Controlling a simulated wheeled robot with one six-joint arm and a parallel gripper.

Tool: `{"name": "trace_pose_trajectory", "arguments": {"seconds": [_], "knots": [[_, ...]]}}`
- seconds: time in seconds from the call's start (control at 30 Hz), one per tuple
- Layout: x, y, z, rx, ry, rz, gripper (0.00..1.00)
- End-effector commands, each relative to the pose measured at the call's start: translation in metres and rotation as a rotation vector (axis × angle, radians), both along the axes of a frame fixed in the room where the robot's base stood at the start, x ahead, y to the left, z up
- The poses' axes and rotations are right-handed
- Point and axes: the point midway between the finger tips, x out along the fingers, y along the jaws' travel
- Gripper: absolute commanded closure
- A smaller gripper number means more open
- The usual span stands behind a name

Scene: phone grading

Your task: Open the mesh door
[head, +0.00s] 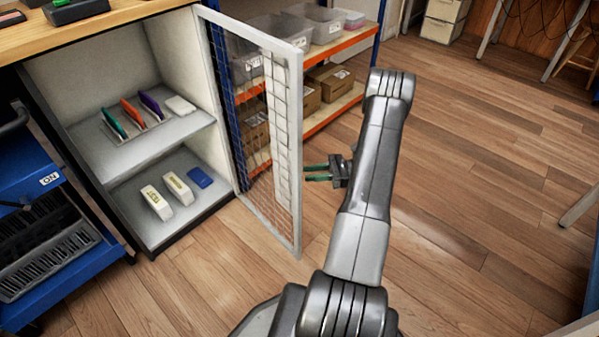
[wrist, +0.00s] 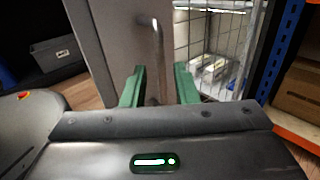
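The mesh door (head: 263,120), with a pale frame and wire panel, stands swung out from the cabinet, hinged on the cabinet's right side. Its wire mesh also shows in the wrist view (wrist: 195,38). My gripper (head: 310,173) is beside the door's free edge in the head view. In the wrist view its two green fingers (wrist: 159,88) are apart, with a grey bar handle (wrist: 158,45) between them. Gaps seem to show beside the handle, so the fingers do not look closed on it. The handle's lower end is partly hidden by my gripper.
The open cabinet (head: 95,72) holds several phone-like items on two shelves. A blue and orange rack (head: 330,120) with bins and boxes stands behind the door. A blue cart (head: 50,250) is at left. The wood floor (head: 470,190) at right is largely clear.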

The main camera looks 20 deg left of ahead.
Motion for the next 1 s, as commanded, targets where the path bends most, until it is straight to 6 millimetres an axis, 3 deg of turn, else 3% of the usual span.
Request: {"name": "trace_pose_trajectory", "arguments": {"seconds": [0.2, 0.4, 0.8, 1.0], "knots": [[0.02, -0.046, 0.001, -0.001, 0.0, -0.002, 0.73], [0.03, -0.071, 0.0, 0.0, 0.001, -0.001, 0.73], [0.032, -0.077, -0.001, -0.001, 0.002, 0.001, 0.73], [0.029, -0.07, -0.001, 0.0, 0.002, 0.002, 0.73]]}}
